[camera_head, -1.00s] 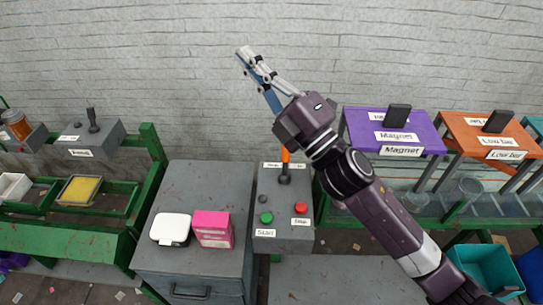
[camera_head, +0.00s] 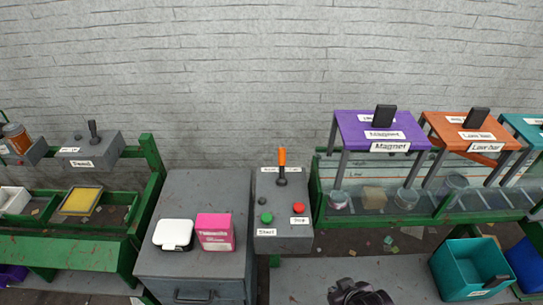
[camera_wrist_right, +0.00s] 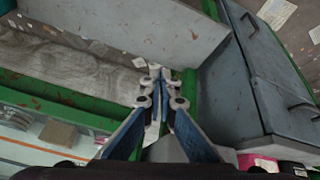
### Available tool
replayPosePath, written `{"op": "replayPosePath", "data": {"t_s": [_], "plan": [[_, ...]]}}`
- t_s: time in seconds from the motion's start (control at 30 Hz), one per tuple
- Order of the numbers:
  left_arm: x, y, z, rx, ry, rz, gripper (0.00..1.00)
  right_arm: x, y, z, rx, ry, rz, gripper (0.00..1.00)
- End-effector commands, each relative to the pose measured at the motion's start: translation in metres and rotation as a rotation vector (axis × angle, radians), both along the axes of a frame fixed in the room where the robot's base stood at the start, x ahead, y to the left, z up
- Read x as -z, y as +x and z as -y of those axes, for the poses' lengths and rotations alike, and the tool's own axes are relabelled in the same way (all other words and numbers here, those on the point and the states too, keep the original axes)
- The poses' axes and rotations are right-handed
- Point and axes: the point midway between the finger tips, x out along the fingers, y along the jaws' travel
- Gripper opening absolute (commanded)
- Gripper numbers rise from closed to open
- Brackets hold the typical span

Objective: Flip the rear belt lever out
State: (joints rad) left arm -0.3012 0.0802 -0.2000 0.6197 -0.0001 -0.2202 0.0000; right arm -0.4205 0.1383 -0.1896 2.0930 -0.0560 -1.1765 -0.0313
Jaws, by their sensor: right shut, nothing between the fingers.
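An orange-handled lever (camera_head: 282,160) stands upright on the grey control box (camera_head: 270,185) in the middle of the head view. A black lever (camera_head: 93,131) stands on the feed box (camera_head: 85,152) at the left. I cannot tell from the labels which one is the rear belt lever. My right gripper (camera_wrist_right: 158,80) shows in the right wrist view, with its fingers together and nothing between them, apart from any lever. In the head view only a dark piece of my arm shows at the bottom edge.
The control box carries a green button (camera_head: 266,218) and a red button (camera_head: 298,208). A grey cabinet (camera_head: 190,265) holds a white case (camera_head: 173,234) and a pink box (camera_head: 214,231). Purple (camera_head: 385,131) and orange (camera_head: 455,126) stands bridge the right belt. A teal bin (camera_head: 462,270) is at lower right.

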Motion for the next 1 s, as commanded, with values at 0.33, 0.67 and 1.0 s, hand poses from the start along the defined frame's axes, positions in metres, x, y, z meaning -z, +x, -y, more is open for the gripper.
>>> {"op": "replayPosePath", "data": {"t_s": [0.33,0.67,1.0], "plan": [[0.005,0.003,0.001,0.000,-0.001,0.004,0.40,0.165,-0.047,0.007,0.008,0.002,-0.142,0.00],[0.010,0.003,0.001,0.000,-0.001,0.004,0.40,0.308,-0.172,0.026,0.036,0.009,-0.297,0.00],[0.012,0.002,0.001,0.000,-0.001,0.003,0.40,0.360,-0.276,0.041,0.062,0.009,-0.388,0.00]]}}
